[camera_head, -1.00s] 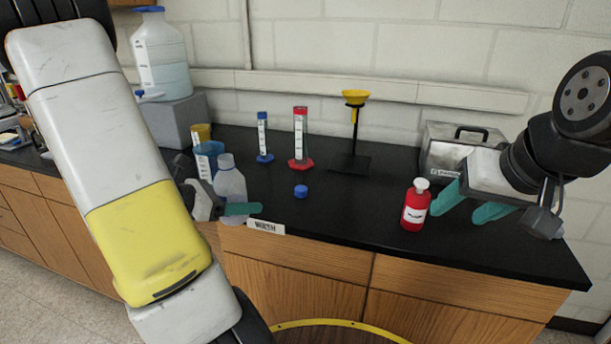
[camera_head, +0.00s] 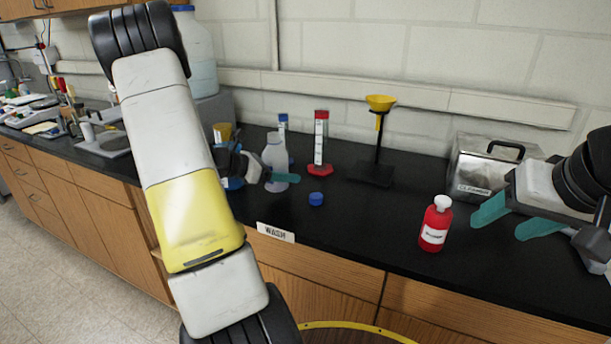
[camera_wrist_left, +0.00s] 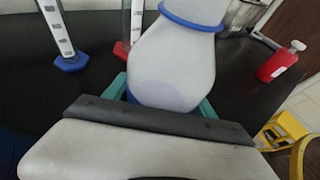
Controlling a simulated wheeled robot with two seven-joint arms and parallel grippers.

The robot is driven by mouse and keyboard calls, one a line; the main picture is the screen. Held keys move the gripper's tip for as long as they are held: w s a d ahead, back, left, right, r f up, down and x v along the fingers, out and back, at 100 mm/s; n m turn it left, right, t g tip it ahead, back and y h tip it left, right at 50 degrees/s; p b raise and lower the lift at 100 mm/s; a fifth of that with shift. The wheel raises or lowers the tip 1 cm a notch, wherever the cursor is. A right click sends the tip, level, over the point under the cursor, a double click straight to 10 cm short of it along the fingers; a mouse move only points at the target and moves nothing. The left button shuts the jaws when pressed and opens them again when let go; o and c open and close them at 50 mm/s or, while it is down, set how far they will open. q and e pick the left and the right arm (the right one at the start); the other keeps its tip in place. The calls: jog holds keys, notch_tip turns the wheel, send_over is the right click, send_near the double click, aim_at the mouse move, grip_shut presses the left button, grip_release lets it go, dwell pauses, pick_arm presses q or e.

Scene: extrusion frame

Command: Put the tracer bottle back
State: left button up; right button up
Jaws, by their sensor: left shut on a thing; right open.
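My left gripper (camera_head: 271,178) is shut on a translucent whitish bottle (camera_head: 275,155). In the left wrist view the bottle (camera_wrist_left: 175,62) fills the space between the teal fingers and has a blue ring at its neck. I cannot tell whether its base touches the counter. A red bottle (camera_head: 436,225) with a white cap and white label stands upright near the counter's front edge; it also shows in the left wrist view (camera_wrist_left: 278,64). Neither label reads clearly as tracer. My right gripper (camera_head: 510,218) is open and empty, just right of the red bottle.
A blue cap (camera_head: 316,199) lies right of the held bottle. A blue-footed cylinder (camera_wrist_left: 58,30), a red cylinder (camera_head: 319,150) and a yellow funnel on a stand (camera_head: 379,103) stand behind. A metal box (camera_head: 478,170) is at right. The WASH sign (camera_head: 276,232) marks the front edge.

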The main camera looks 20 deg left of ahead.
pick_arm(q)
jog(key=shift+w+a, duration=0.1)
jog(key=shift+w, duration=0.45)
jog(key=shift+w+f, duration=0.1)
jog(key=shift+f, duration=1.7)
jog(key=shift+f, duration=0.1)
jog(key=o, duration=1.7)
jog(key=shift+o, duration=0.2)
jog(key=shift+a, duration=0.2)
jog(key=v, duration=1.2)
jog(key=shift+d, duration=0.15)
